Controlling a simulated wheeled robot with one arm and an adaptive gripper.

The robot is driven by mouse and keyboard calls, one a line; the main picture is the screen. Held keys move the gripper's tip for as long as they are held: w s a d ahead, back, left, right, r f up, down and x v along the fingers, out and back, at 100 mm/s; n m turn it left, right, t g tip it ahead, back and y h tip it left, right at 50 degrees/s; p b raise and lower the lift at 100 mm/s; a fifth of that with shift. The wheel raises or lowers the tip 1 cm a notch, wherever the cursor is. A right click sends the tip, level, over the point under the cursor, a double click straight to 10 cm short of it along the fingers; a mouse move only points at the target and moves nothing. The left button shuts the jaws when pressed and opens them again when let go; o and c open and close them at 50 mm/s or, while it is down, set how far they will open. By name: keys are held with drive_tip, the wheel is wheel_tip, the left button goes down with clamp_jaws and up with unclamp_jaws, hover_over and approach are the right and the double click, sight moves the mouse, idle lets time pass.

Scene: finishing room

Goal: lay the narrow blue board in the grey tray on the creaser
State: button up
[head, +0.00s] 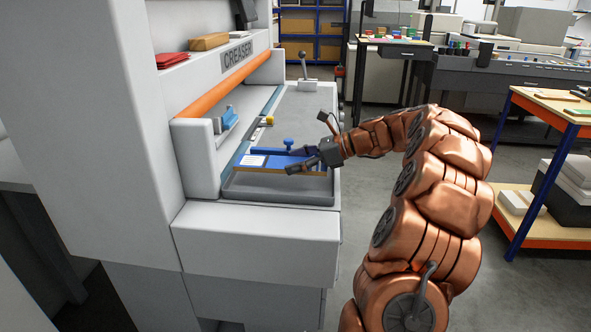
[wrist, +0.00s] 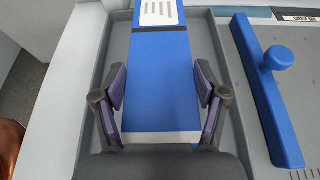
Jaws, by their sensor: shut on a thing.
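The narrow blue board (wrist: 163,80) has a white label at its far end and a pale near edge. In the head view the board (head: 280,164) lies level in or just over the grey tray (head: 275,195) on the creaser (head: 250,220). In the wrist view the tray's rim (wrist: 98,75) runs along the board's left side. My gripper (wrist: 161,98) is shut on the board, one finger at each long side; it also shows in the head view (head: 297,160). I cannot tell whether the board's underside touches the tray floor.
A blue bar with a knob (wrist: 277,58) stands just right of the tray. The creaser's tall side wall (head: 205,155) and orange bar (head: 225,85) are to the left. A shelf table (head: 545,110) is at the right. The floor between is clear.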

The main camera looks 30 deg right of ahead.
sight(296, 183)
drive_tip(key=shift+f, duration=1.15)
drive_tip(key=shift+f, duration=0.65)
drive_tip(key=o, duration=1.3)
drive_tip(key=shift+s+f, duration=0.1)
drive_tip(key=shift+f, duration=0.05)
drive_tip(key=shift+c, duration=0.2)
drive_tip(key=shift+r, duration=0.3)
drive_tip(key=v, duration=0.8)
drive_tip(key=r+v, duration=0.1)
drive_tip(key=v, duration=0.3)
drive_tip(key=shift+d, duration=0.1)
